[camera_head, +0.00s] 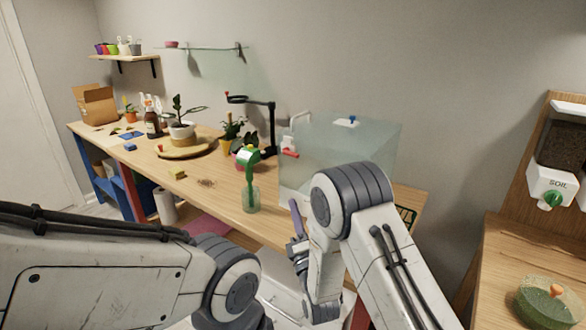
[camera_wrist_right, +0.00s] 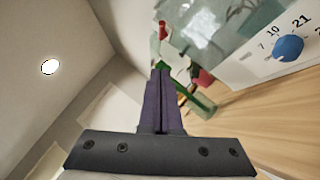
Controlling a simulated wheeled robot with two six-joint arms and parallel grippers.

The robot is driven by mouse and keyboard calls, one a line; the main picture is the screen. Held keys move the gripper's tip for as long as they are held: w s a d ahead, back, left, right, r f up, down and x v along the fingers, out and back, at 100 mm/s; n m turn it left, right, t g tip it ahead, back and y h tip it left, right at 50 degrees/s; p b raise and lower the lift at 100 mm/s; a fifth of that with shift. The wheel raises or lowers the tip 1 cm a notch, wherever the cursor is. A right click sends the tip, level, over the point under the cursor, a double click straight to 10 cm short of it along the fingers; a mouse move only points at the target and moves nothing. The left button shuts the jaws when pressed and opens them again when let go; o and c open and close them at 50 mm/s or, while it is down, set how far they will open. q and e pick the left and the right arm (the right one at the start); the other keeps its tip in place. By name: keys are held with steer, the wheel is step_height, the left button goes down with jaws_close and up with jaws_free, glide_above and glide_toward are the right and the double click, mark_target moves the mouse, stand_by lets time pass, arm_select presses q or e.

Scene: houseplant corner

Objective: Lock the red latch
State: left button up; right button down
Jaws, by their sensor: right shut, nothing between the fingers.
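The red latch (camera_head: 290,153) is on the left side of the clear glass box (camera_head: 340,150), near a white fitting. From here I cannot tell its exact lock position. My right gripper (camera_head: 294,203) has purple fingers and points up in front of the box's left edge, below the latch and apart from it. In the right wrist view its fingers (camera_wrist_right: 160,72) are shut together with nothing between them. Red parts show beyond the fingertips there, but I cannot tell which is the latch. My left arm enters at lower left; its gripper is out of view.
A glass (camera_head: 251,198) holding a green tool stands near the table's front edge, left of my right gripper. A black stand (camera_head: 271,130) and potted plants are behind it. A blue dial (camera_wrist_right: 288,48) shows in the wrist view. A soil dispenser (camera_head: 553,185) is at right.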

steer(key=p, duration=0.3)
glide_toward(292, 153)
steer(key=w+a, duration=0.3)
steer(key=a, duration=0.1)
steer(key=shift+w+d+r+p, duration=0.3)
steer(key=shift+w+d+p, duration=0.05)
steer(key=shift+w+d, duration=0.25)
steer(key=shift+w+d+r+p, duration=0.3)
steer(key=shift+w+d, duration=0.15)
steer(key=shift+w, duration=0.15)
